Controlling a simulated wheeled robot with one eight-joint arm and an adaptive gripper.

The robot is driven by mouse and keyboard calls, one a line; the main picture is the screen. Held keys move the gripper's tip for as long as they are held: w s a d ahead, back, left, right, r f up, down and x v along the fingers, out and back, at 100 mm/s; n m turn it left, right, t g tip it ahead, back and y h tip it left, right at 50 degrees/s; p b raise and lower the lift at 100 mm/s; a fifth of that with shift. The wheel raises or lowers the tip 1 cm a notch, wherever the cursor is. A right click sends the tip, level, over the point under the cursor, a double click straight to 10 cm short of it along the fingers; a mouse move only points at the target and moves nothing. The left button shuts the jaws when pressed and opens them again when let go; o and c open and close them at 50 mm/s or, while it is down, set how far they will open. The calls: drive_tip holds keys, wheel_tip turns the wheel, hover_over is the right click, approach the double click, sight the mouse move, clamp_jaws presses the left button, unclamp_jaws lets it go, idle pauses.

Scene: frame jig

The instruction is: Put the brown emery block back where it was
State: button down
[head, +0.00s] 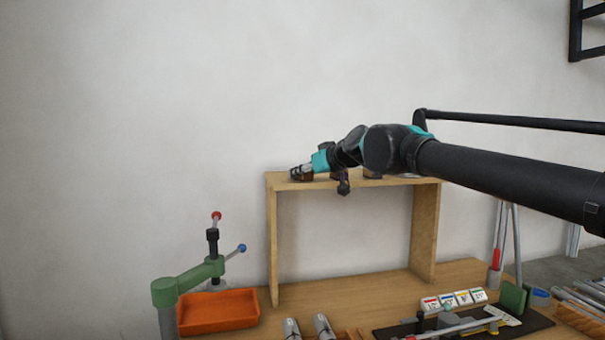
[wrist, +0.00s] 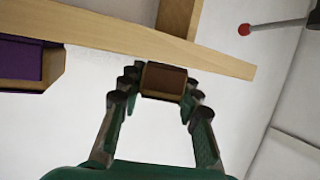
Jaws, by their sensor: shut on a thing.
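My gripper (head: 299,172) is at the left end of the wooden frame's top board (head: 400,181). In the wrist view my gripper (wrist: 160,88) has its green fingers on both sides of the brown emery block (wrist: 163,80), shut on it. The block shows as a small dark brown piece with a lighter tan edge, in front of the edge of the board (wrist: 215,63). In the head view it is mostly hidden by the fingers. I cannot tell whether it rests on the board or is held just above it.
A purple-faced block (wrist: 25,60) sits on the board at the left of the wrist view. My arm hides much of the board's top in the head view. Below stand a green clamp (head: 190,279) with red and blue knobs, an orange tray (head: 218,322) and white labelled boxes (head: 455,300).

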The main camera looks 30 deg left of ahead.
drive_tip(key=shift+f, duration=0.1)
drive_tip(key=c, duration=1.1)
unclamp_jaws()
drive_tip(key=shift+o, duration=0.2)
drive_tip(key=shift+s+d+r, duration=0.1)
drive_tip(key=shift+d+r, duration=0.1)
drive_tip(key=v, duration=1.1)
drive_tip(key=shift+d, duration=0.2)
drive_tip(key=shift+s+r, duration=0.1)
drive_tip(key=shift+r, duration=0.05)
